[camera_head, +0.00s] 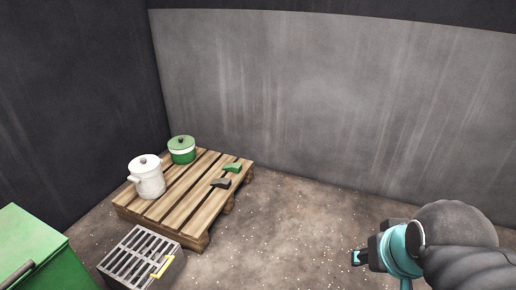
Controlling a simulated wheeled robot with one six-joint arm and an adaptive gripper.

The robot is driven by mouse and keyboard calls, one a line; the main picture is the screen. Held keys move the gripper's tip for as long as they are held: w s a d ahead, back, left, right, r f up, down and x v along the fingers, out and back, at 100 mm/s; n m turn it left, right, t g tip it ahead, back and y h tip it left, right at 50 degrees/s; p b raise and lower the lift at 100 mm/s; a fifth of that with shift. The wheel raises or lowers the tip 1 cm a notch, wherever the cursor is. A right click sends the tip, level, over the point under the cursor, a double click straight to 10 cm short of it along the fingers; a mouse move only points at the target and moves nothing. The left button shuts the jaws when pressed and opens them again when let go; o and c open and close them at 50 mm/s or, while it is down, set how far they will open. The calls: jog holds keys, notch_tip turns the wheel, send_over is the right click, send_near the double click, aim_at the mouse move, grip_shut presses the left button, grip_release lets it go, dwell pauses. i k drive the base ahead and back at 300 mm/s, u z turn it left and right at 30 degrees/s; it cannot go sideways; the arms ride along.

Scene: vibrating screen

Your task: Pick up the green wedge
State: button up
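The green wedge (232,168) lies on the right part of the wooden pallet (190,221), near its far right corner. A dark wedge (220,183) lies just in front of it, a little to the left. My gripper (360,257) is at the lower right, well away from the pallet and the wedge, with bare floor between them in the picture. It points left. Its fingers are small and dark here, so I cannot tell whether they are open or shut. I see nothing held in it.
A white lidded pot (149,179) and a green lidded pot (182,151) stand on the pallet's left side. A slatted metal box (137,253) with a yellow handle is in front. A green box (38,250) is at lower left. Grey walls (330,95) close the back.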

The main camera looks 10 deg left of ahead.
aim_at(236, 168)
jog(key=u, duration=0.05)
jog(key=i, duration=2.1)
jog(key=u, duration=0.2)
